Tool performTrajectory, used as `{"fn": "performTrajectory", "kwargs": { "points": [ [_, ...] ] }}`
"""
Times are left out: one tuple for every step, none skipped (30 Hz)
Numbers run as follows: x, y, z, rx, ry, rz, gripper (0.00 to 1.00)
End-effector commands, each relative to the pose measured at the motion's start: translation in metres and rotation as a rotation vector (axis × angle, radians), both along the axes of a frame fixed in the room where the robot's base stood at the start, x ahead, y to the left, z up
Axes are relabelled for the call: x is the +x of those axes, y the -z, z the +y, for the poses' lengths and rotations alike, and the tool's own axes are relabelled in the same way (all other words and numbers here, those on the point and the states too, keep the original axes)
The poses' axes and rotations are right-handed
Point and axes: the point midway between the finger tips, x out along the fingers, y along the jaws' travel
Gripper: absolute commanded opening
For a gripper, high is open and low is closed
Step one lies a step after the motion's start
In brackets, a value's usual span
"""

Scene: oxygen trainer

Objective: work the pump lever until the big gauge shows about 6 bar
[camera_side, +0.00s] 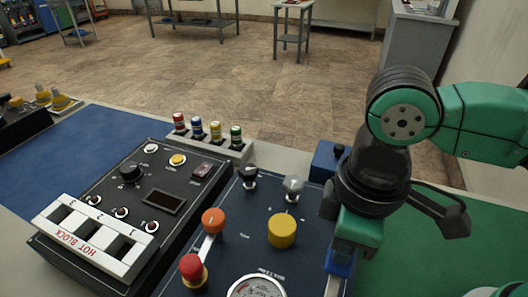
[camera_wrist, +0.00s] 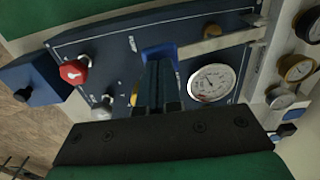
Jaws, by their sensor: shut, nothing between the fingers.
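The pump lever appears in the wrist view as a pale metal bar (camera_wrist: 215,44) with a blue grip (camera_wrist: 158,50) at its end. In the side view the blue grip (camera_side: 339,264) is just under my gripper (camera_side: 345,255), with the bar (camera_side: 332,287) running down out of the picture. My gripper (camera_wrist: 158,82) is shut, its fingertips at the blue grip; whether they touch it I cannot tell. The big white gauge (camera_wrist: 212,84) faces up beside the lever. It is cut off at the bottom of the side view (camera_side: 257,288). Its needle reading is too small to tell.
The dark panel carries a yellow knob (camera_side: 282,230), an orange knob (camera_side: 213,220), a red knob (camera_side: 191,267) and a grey knob (camera_side: 293,186). A hot block unit (camera_side: 95,238) stands to the left. Smaller gauges (camera_wrist: 297,68) line the right of the wrist view.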

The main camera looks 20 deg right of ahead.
Motion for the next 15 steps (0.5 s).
{"fn": "performTrajectory", "kwargs": {
  "points": [
    [0.000, 0.000, 0.000, 0.000, 0.000, 0.000, 0.00],
    [0.000, 0.000, 0.000, 0.000, 0.000, 0.000, 0.00],
    [0.000, 0.000, 0.000, 0.000, 0.000, 0.000, 0.00],
    [0.000, 0.000, 0.000, 0.000, 0.000, 0.000, 0.00],
    [0.000, 0.000, 0.000, 0.000, 0.000, 0.000, 0.00],
    [0.000, 0.000, 0.000, 0.000, 0.000, 0.000, 0.00],
    [0.000, 0.000, 0.000, 0.000, 0.000, 0.000, 0.00],
    [0.000, 0.001, 0.000, 0.000, 0.000, 0.000, 0.00],
    [0.000, 0.002, 0.000, 0.000, 0.000, 0.000, 0.00],
    [0.000, 0.003, 0.000, 0.000, 0.000, 0.000, 0.00],
    [0.000, 0.004, 0.000, 0.000, 0.000, 0.000, 0.00],
    [0.000, 0.006, 0.000, 0.000, 0.000, 0.000, 0.00],
    [0.000, 0.008, 0.001, 0.000, 0.000, 0.000, 0.00],
    [0.000, 0.010, 0.001, 0.000, 0.000, 0.000, 0.00],
    [0.000, 0.012, 0.001, 0.001, 0.000, 0.001, 0.00]
  ]
}}
